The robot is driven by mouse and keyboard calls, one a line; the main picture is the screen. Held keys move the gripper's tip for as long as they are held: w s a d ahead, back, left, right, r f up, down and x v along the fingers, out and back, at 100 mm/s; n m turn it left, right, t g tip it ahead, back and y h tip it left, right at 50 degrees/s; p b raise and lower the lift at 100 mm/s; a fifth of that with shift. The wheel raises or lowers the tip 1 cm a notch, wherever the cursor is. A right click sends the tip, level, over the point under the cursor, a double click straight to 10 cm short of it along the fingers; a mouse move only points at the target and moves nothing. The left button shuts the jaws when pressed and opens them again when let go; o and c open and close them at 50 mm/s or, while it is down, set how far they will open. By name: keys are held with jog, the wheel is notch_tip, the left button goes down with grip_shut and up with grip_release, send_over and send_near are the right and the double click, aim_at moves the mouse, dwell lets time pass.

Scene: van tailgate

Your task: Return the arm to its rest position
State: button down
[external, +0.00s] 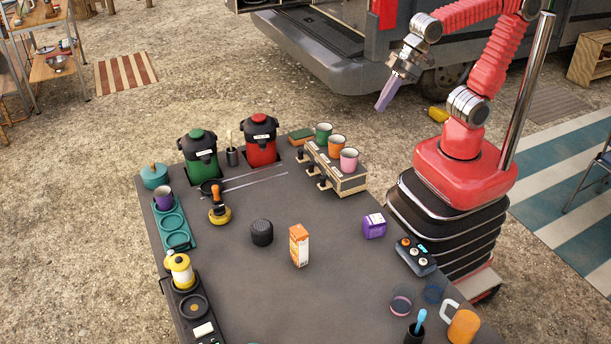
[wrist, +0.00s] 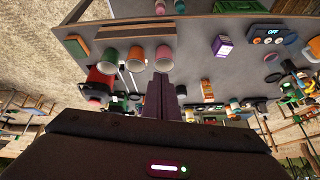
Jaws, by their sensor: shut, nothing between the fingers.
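My red arm (external: 493,60) stands on its base at the right of the table in the external view. Its upper part is raised and its forearm reaches left, with the wrist bent down. My gripper (external: 381,108) hangs in the air beyond the table's far right edge, clear of every object. Its purple fingers are together and hold nothing. In the wrist view the fingers of my gripper (wrist: 167,88) show at the middle, closed side by side, with the cups behind them at a distance.
A cup rack (external: 345,182) with green, orange and pink cups stands at the table's back right, nearest below my gripper. A purple box (external: 374,226) and a control panel (external: 416,256) lie near my base. The van bumper (external: 345,75) is behind the gripper.

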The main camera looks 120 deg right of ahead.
jog(key=s+a+f+n, duration=0.1)
jog(key=s+f+n, duration=0.1)
jog(key=s, duration=0.7)
jog(key=shift+s+a+f, duration=0.25)
jog(key=shift+s+f, duration=0.1)
jog(key=shift+f, duration=0.25)
jog(key=c, duration=2.5)
grip_release()
